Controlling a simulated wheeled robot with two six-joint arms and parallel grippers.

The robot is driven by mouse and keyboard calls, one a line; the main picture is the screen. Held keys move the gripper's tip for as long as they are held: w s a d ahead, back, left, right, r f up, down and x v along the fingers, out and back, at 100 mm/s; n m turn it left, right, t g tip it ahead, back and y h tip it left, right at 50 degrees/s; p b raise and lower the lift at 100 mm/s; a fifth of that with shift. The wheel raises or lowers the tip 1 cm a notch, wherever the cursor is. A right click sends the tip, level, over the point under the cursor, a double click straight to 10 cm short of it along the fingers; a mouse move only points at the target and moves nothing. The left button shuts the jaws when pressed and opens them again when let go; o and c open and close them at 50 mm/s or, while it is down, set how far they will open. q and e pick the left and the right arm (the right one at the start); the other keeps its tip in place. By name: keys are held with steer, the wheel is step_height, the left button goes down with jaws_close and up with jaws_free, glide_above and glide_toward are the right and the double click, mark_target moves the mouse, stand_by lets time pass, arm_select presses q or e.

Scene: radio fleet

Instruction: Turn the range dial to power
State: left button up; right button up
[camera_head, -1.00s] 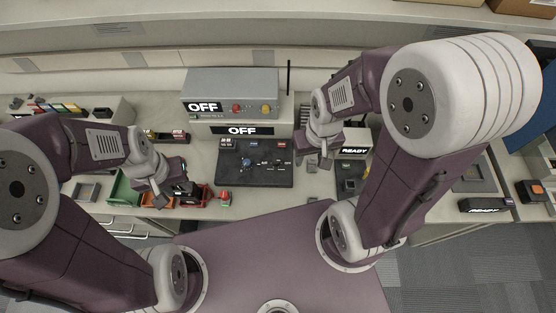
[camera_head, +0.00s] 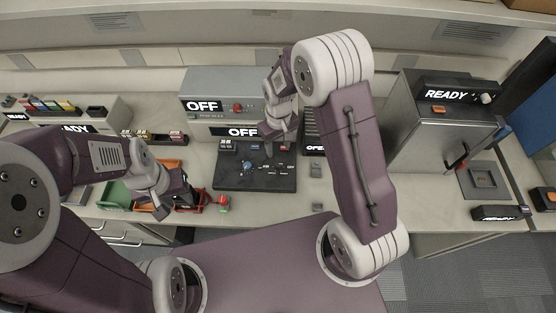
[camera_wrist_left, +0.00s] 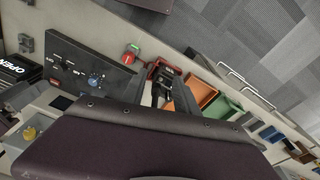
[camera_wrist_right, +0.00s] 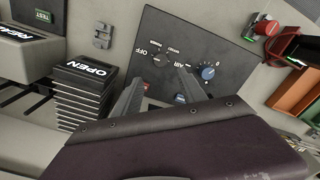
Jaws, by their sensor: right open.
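The dark control panel (camera_head: 280,183) lies flat on the bench. It carries a blue dial (camera_wrist_right: 208,73) and a black knob (camera_wrist_right: 162,60) with small white labels around them, "OFF" and "AIR" among them. I cannot tell for sure which one is the range dial, or read its setting. The blue dial also shows in the head view (camera_head: 247,165) and left wrist view (camera_wrist_left: 95,80). My right gripper (camera_wrist_right: 158,93) is open and empty above the panel's far part, apart from both knobs. My left gripper (camera_head: 178,207) appears open, beside the red tray (camera_head: 205,194).
A grey box (camera_head: 230,82) with an "OFF" sign stands behind the panel. An "OPEN" sign on a ribbed black stack (camera_wrist_right: 80,100) sits beside it. A red button (camera_head: 223,200) is left of the panel's front. A tall grey cabinet (camera_head: 440,125) stands right.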

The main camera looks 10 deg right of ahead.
mark_target(278, 163)
steer(key=shift+s+f, duration=0.25)
steer(key=shift+f, duration=0.05)
step_height(278, 163, down, 9)
steer(key=shift+r+p, duration=0.1)
steer(key=shift+p, duration=0.3)
jaws_close()
